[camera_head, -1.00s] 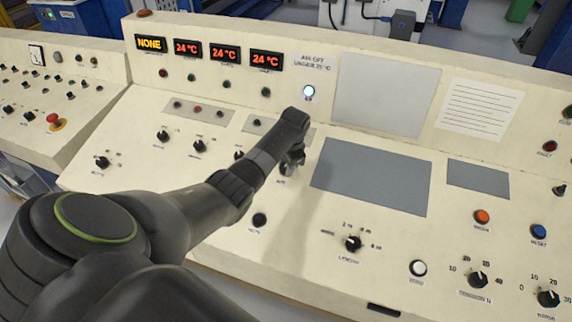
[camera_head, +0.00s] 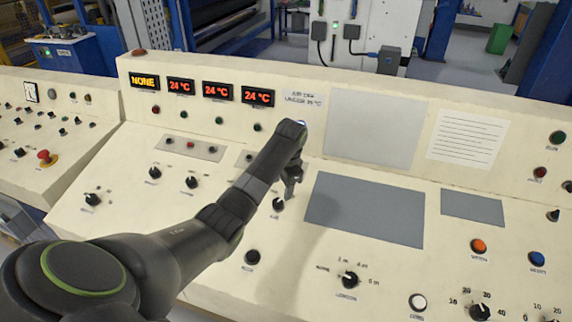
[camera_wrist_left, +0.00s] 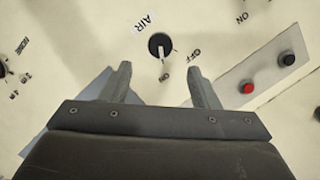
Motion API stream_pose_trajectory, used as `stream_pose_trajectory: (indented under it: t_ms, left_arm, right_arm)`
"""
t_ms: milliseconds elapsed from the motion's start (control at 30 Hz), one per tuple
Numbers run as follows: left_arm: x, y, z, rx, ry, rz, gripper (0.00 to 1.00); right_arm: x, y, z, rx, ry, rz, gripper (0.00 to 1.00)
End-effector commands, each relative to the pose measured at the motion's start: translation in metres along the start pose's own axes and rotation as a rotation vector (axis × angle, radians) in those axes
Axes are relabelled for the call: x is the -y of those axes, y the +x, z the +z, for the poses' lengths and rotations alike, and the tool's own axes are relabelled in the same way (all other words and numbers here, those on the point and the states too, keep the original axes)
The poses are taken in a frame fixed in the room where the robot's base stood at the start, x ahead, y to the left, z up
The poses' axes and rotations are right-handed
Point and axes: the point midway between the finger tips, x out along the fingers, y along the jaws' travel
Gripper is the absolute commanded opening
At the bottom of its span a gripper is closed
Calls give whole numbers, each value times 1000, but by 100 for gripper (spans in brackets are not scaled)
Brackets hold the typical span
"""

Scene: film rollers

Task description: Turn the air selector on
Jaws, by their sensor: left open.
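The air selector is a round black knob (camera_wrist_left: 160,45) labelled AIR in the left wrist view, with OFF and what looks like ON printed beside it. Its pale pointer is too small to tell which label it points at. In the head view the knob (camera_head: 278,204) sits on the sloping cream panel, just below my left gripper (camera_head: 290,190). My left gripper is open and empty, with its two fingers apart (camera_wrist_left: 162,85) and the knob beyond the gap between the tips. A lamp (camera_head: 302,122) under the air-off label is mostly hidden by my arm. My right gripper is out of view.
Similar black knobs (camera_head: 191,182) stand left of the selector, and a black button (camera_head: 251,257) lies in front of it. A flat grey plate (camera_head: 365,209) lies to its right. The upright back panel carries lit displays (camera_head: 180,86) reading 24 °C.

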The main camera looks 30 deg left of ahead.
Motion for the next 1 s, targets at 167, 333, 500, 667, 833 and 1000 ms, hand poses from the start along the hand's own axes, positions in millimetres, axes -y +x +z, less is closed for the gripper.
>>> stream_pose_trajectory:
  t_ms: [167, 333, 500, 667, 833, 1000]
  left_arm:
    - [1, -46, -1, -5, 0, -6, 55]
    - [1, -83, 0, 0, 1, 0, 55]
    - [1, -94, 0, 0, 0, -1, 55]
    - [0, -97, 0, 0, 0, -1, 55]
    - [0, -97, 0, 0, 0, -1, 55]
    - [0, -97, 0, 0, 0, -1, 55]
  right_arm:
    - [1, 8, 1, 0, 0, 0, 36]
    - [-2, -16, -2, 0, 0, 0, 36]
    - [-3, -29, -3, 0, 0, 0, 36]
    - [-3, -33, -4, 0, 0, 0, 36]
    - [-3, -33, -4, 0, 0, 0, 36]
    - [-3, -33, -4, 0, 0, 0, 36]
